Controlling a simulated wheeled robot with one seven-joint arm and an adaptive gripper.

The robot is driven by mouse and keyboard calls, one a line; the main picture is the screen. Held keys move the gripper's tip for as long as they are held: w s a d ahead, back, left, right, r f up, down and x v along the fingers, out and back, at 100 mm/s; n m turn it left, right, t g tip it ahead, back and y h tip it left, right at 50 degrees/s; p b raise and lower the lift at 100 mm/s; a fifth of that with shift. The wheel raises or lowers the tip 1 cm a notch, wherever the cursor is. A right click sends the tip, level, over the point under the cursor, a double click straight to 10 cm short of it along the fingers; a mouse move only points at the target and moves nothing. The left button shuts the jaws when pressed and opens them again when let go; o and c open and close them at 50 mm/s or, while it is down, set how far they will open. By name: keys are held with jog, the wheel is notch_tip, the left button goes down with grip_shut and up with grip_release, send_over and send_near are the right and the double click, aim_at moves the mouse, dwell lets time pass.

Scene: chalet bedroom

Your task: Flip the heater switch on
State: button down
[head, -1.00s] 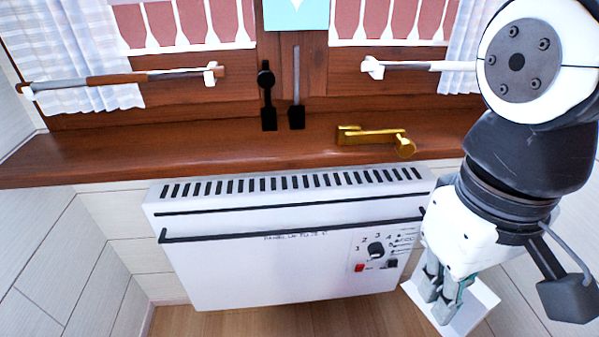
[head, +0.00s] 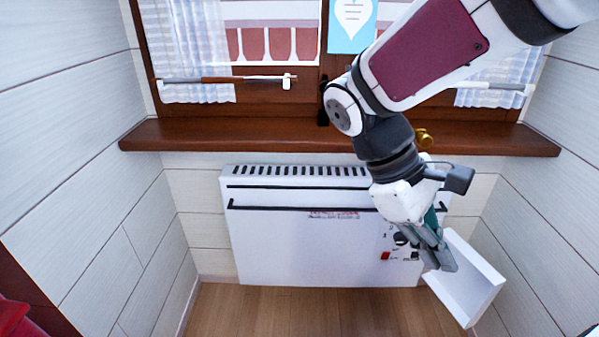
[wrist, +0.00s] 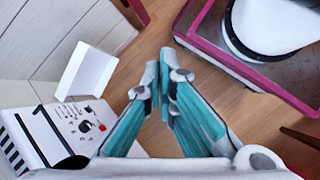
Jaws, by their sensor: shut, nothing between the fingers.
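The white heater (head: 290,250) hangs on the wall under the window sill. Its control panel is at the lower right of its front. A small red switch (head: 385,256) sits at the panel's lower left, below a black dial (head: 400,239). In the wrist view the red switch (wrist: 103,127) and the dial (wrist: 85,127) show at the left. My gripper (head: 447,267) is shut and empty, in front of and to the right of the panel. In the wrist view its teal fingers (wrist: 166,62) point away from the heater, over the floor, and do not touch the switch.
A white open box-like piece (head: 468,285) is right of the heater, beside my gripper. The wooden sill (head: 220,135) runs above the heater. The wood floor (head: 270,310) in front is clear. A red object (head: 14,316) is at the lower left.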

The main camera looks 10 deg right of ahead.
aim_at(386, 256)
jog(key=w+d+f+n+h+p, duration=0.1)
jog(key=w+d+f+n+h, duration=0.1)
jog(key=w+f+n+h, duration=0.6)
jog(key=w+d+f+n+h, duration=0.3)
jog(key=w+f+n, duration=0.4)
jog(key=w+f, duration=0.25)
notch_tip(386, 256, down, 26)
jog(key=w+n+t+p, duration=0.1)
jog(key=n+t, duration=1.3)
jog(key=n, duration=0.5)
jog(key=shift+d+f+h, duration=0.2)
jog(key=shift+h, duration=0.2)
jog(key=w+a+b+x, duration=0.1)
jog(key=b+x, duration=0.3)
jog(key=x, duration=0.8)
jog(key=shift+w+d+r, duration=0.2)
jog(key=shift+w+r, duration=0.05)
jog(key=shift+w, duration=0.6)
jog(key=shift+r+n, duration=0.1)
jog(key=shift+n, duration=0.2)
